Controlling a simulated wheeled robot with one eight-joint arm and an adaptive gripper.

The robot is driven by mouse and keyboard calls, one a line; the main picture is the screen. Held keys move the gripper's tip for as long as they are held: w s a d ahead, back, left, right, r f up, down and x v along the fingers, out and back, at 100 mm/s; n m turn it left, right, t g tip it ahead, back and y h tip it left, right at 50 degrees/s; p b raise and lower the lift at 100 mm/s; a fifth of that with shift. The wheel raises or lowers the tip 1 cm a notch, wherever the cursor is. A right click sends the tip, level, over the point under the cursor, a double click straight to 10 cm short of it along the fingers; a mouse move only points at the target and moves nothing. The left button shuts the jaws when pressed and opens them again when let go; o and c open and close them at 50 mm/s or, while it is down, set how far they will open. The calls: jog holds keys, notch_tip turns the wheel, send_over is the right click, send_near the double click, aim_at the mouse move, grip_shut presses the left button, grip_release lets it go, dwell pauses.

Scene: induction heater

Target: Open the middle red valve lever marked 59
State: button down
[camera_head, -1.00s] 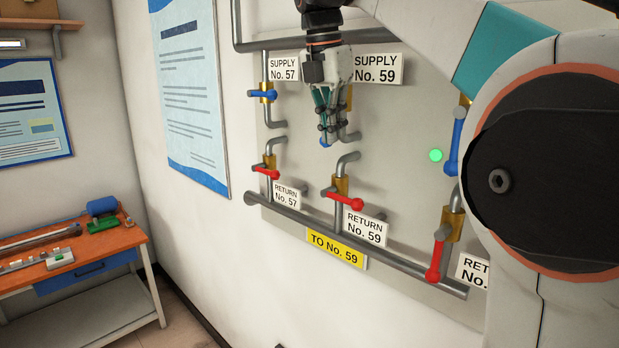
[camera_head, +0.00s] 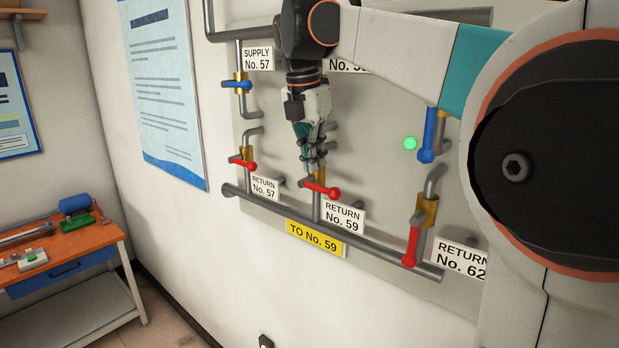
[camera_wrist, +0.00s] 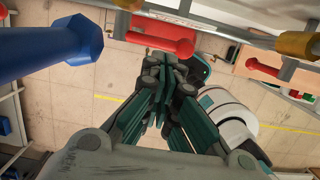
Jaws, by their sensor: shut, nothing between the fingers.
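The middle red valve lever (camera_head: 320,188) sits on a brass valve (camera_head: 319,178) above the sign "RETURN No. 59" (camera_head: 343,215). It lies nearly crosswise to its vertical pipe, its knob end to the right and slightly down. My gripper (camera_head: 314,170) points down, shut and empty, just above this lever in the head view. I cannot tell whether they touch. In the wrist view, the shut fingertips (camera_wrist: 166,62) are below a red lever (camera_wrist: 160,38) in the picture, with a gap visible. A large blue lever (camera_wrist: 45,42) is close at the upper left.
A red lever for No. 57 (camera_head: 243,164) is to the left, crosswise. The red lever for No. 62 (camera_head: 412,246) hangs down along its pipe at the right. A blue lever (camera_head: 428,134) hangs above it. A workbench (camera_head: 80,245) stands at lower left.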

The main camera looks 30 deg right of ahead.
jog(key=shift+w+d+f, duration=0.1)
jog(key=shift+d+f, duration=0.15)
jog(key=shift+f, duration=1)
jog(key=shift+w+d+f, duration=0.1)
jog(key=shift+d+f, duration=0.1)
jog(key=shift+f, duration=1.05)
jog(key=shift+d, duration=0.1)
